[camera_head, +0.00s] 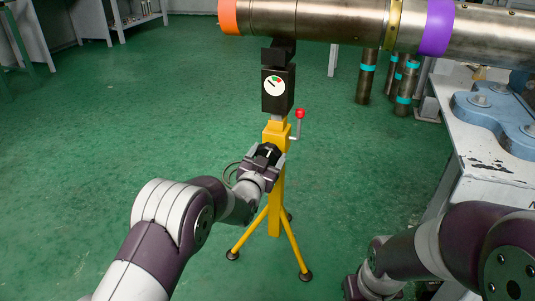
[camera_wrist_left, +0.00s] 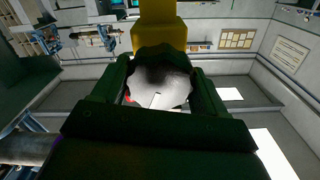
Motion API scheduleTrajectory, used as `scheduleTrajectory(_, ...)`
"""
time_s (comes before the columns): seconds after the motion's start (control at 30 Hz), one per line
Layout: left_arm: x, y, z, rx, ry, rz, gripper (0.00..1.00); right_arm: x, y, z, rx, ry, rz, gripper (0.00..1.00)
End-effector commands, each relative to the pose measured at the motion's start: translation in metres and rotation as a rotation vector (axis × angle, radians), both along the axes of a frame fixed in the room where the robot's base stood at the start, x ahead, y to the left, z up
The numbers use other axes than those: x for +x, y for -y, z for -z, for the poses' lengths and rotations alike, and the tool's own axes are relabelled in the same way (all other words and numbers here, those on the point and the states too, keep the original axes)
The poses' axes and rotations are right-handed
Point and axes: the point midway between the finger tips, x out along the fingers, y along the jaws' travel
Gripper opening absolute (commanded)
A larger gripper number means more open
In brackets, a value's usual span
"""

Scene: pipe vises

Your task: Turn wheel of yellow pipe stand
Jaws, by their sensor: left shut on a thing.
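The yellow pipe stand (camera_head: 274,215) stands upright on three legs in the middle of the head view. Its wheel (camera_wrist_left: 160,82) shows in the left wrist view as a dark, lobed knob with a pale face, just below the yellow post (camera_wrist_left: 157,12).
A red-knobbed crank (camera_head: 299,115) sticks out right of the post. A dark box with a gauge (camera_head: 275,86) sits above, under a large metal pipe (camera_head: 330,20). A white workbench (camera_head: 490,180) with a blue part is at right. Green floor is clear at left.

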Motion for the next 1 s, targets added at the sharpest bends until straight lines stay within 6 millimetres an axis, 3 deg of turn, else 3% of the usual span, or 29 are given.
scheduleTrajectory(1.0, 0.000, 0.000, -0.001, 0.916, 0.298, 0.001, 0.42, 0.000, 0.000, -0.042, 0.000, 0.000, 0.000, 0.43)
